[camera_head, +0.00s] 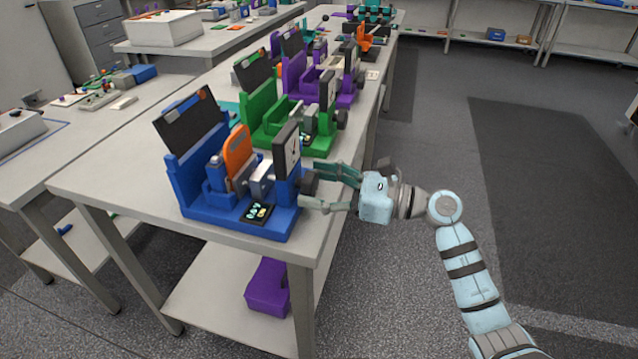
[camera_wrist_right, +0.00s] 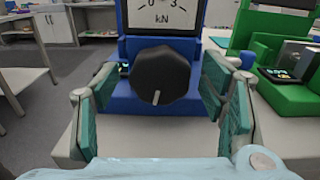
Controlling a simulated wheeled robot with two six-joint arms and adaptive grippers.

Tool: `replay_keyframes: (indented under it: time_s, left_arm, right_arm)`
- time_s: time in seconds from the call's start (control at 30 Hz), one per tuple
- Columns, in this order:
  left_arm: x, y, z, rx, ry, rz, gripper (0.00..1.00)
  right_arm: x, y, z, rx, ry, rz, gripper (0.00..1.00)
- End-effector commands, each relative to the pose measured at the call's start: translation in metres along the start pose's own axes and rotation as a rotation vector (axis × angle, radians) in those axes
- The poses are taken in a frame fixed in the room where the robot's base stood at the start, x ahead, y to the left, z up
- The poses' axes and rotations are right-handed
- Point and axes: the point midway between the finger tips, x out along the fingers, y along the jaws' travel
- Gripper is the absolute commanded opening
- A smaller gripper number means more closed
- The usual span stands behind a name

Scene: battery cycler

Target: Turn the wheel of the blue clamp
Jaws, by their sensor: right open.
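The blue clamp (camera_head: 228,218) stands at the near end of the long table, with an orange plate (camera_head: 238,155) between its parts and a dial gauge (camera_head: 287,148) on its right side. Its black wheel (camera_wrist_right: 162,76) faces my right wrist camera, with a pale mark pointing down; it also shows in the head view (camera_head: 309,184). My right gripper (camera_head: 327,187) is open, its green-padded fingers on either side of the wheel. In the wrist view the wheel sits between the fingers, with gaps on both sides. My left gripper is not in view.
A green clamp (camera_head: 262,122) stands just behind the blue one, and a purple clamp (camera_head: 305,84) is farther back. The table's edge (camera_head: 306,250) runs below the right gripper. A purple box (camera_head: 266,288) sits on the lower shelf. The floor to the right is clear.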

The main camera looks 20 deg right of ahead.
Motion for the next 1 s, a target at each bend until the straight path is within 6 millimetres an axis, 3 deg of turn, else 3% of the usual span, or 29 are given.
replay_keyframes:
  time_s: [0.07,0.3,0.37,0.47,0.67,0.97,1.0]
  left_arm:
    - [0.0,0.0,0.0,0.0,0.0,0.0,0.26]
    - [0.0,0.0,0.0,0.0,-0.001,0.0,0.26]
    - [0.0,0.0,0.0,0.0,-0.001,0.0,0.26]
    - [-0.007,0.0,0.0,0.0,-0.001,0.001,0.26]
    - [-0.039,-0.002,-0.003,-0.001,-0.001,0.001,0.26]
    - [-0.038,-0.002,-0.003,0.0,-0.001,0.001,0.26]
    - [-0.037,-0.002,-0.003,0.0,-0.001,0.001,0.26]
  right_arm:
    - [0.0,0.0,0.0,0.0,0.0,0.0,0.62]
    - [-0.001,0.0,0.0,0.0,0.0,0.0,0.24]
    - [-0.001,0.0,0.0,0.0,0.0,0.0,0.17]
    - [-0.001,0.0,0.002,0.043,0.001,0.0,0.17]
    - [-0.001,-0.001,0.005,0.341,0.003,-0.001,0.18]
    - [-0.001,-0.002,0.0,0.399,-0.001,0.0,0.17]
    - [-0.001,-0.002,0.0,0.399,-0.001,-0.001,0.48]
